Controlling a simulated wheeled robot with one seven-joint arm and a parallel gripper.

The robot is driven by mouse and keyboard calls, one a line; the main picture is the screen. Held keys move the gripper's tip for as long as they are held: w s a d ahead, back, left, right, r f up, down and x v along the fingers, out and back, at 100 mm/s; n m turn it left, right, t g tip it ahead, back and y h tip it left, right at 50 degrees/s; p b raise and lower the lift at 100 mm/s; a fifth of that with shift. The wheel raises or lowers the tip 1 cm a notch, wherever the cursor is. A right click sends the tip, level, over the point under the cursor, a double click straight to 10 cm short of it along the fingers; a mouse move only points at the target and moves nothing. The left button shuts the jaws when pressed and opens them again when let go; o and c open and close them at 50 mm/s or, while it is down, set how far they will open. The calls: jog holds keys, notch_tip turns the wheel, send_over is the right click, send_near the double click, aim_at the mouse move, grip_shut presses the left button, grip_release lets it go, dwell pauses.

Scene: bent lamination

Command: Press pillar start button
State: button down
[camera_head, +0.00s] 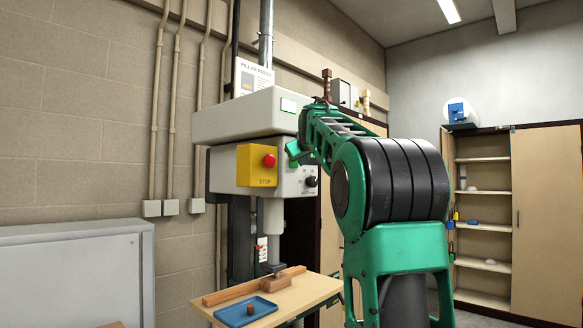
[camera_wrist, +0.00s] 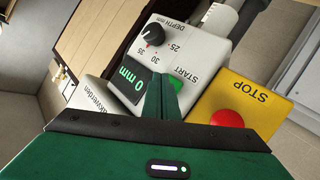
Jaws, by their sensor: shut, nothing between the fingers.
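The pillar drill's head (camera_head: 245,115) stands against the wall, with a front control panel (camera_head: 295,180). In the wrist view the panel (camera_wrist: 190,47) shows a START label (camera_wrist: 184,74) and a display (camera_wrist: 131,83) reading 0 mm. My gripper (camera_wrist: 167,82) is shut and empty, its green fingertips right below the START label in the picture. A green patch there may be the start button, but it blends with the fingers and is mostly hidden. I cannot tell whether they touch. In the head view my arm covers part of the panel.
A yellow STOP box (camera_head: 257,165) with a red button (camera_wrist: 228,119) sits close beside the fingers. A black depth knob (camera_wrist: 152,35) is on the panel. Below the drill, a wooden piece (camera_head: 253,286) and a blue tray (camera_head: 245,311) lie on a worktable (camera_head: 300,297).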

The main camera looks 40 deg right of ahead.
jog(key=shift+s, duration=0.1)
jog(key=shift+s+d, duration=0.15)
jog(key=shift+s, duration=1.05)
jog(key=shift+s+d, duration=0.1)
jog(key=shift+s, duration=1.1)
jog(key=s+a+f+m+g+y, duration=0.1)
jog(key=s+a+f+g+y, duration=0.15)
jog(key=s+a+f, duration=0.8)
jog(key=s+a+f+m+g+y, duration=0.1)
jog(key=s+a+f+g+y, duration=0.15)
jog(key=f, duration=1.45)
jog(key=s+a+f+m+g+y, duration=0.1)
jog(key=s+a+f+g+y, duration=0.15)
jog(key=s+a+f, duration=0.8)
jog(key=s+a+f+m+g+y, duration=0.1)
jog(key=s+a+f+g, duration=0.3)
jog(key=s+f, duration=0.7)
notch_tip(320, 180, down, 3)
jog(key=shift+a+f+y, duration=0.1)
jog(key=shift+a+y, duration=0.35)
jog(key=shift+a, duration=0.65)
jog(key=shift+w, duration=0.1)
